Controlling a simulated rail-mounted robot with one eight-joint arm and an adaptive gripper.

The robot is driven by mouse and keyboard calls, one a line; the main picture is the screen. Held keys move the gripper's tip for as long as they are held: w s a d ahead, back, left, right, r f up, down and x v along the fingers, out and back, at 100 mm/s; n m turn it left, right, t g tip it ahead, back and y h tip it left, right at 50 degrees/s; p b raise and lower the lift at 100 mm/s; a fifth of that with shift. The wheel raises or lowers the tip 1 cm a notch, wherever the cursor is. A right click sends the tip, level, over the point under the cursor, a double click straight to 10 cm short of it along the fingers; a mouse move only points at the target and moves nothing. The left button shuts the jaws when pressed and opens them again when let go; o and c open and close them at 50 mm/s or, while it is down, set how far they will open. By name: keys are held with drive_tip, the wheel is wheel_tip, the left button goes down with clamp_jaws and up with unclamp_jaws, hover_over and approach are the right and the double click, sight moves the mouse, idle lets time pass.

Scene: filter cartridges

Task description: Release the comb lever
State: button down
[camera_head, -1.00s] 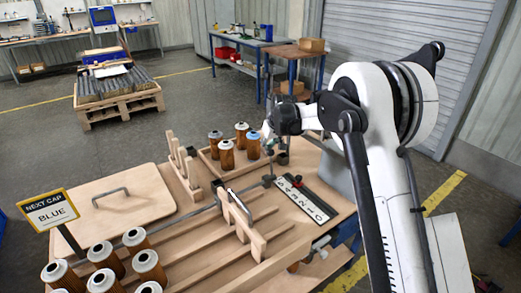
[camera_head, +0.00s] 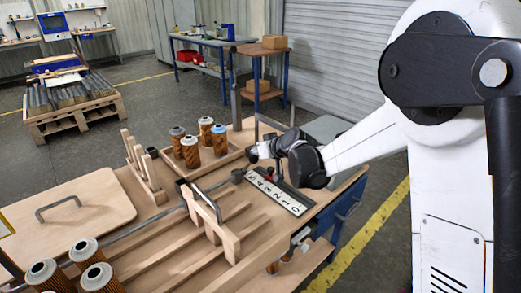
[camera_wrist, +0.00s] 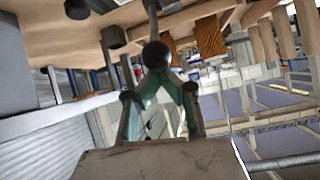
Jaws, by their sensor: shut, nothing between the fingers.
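A long grey rod (camera_head: 150,220) runs across the wooden table to a dark hub (camera_head: 238,176). What appears to be the comb lever, a thin rod with a dark ball knob (camera_wrist: 156,55), shows in the wrist view. My gripper (camera_wrist: 162,76) is shut and empty, its green-sided fingers converging right at the knob. They overlap in this view, so I cannot tell whether they touch. In the head view my gripper (camera_head: 255,152) is low over the table's back right, near the hub. A wooden gate with a dark handle (camera_head: 205,210) stands across the slatted lanes.
A numbered plate (camera_head: 280,192) with a red knob lies beside my gripper. A wooden tray (camera_head: 228,163) holds several cartridges, one blue-capped (camera_head: 177,131). More white-capped cartridges (camera_head: 85,250) stand front left. A wooden panel with a handle (camera_head: 75,212) lies left. Upright posts (camera_head: 140,165) stand behind.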

drive_tip(key=shift+s+d+f, duration=0.3)
drive_tip(key=shift+s+f, duration=0.15)
drive_tip(key=shift+s, duration=0.05)
idle(0.3)
wheel_tip(320, 180, up, 4)
drive_tip(key=w+a+p, duration=0.1)
drive_tip(key=w+p, duration=0.1)
drive_tip(key=w, duration=0.1)
drive_tip(key=s+f+v, duration=0.1)
drive_tip(key=v, duration=0.8)
drive_tip(key=shift+s+d+f, duration=0.25)
drive_tip(key=shift+f, duration=0.1)
drive_tip(key=s+d+r+m+h, duration=0.2)
drive_tip(key=s+d+r, duration=0.1)
drive_tip(key=s+d, duration=0.4)
drive_tip(key=s+d+r+m+h, duration=0.15)
drive_tip(key=s+d+r, duration=0.3)
drive_tip(key=s, duration=0.45)
drive_tip(key=s+d+f+m+h, duration=0.1)
drive_tip(key=s+d+f+h, duration=0.1)
drive_tip(key=s+d, duration=0.4)
drive_tip(key=s+d+f+m+g+h, duration=0.1)
drive_tip(key=s+d, duration=0.5)
drive_tip(key=s, duration=0.7)
drive_tip(key=shift+s+f+m+h, duration=0.3)
drive_tip(key=shift+f+m+h, duration=0.25)
drive_tip(key=shift+m+h, duration=0.15)
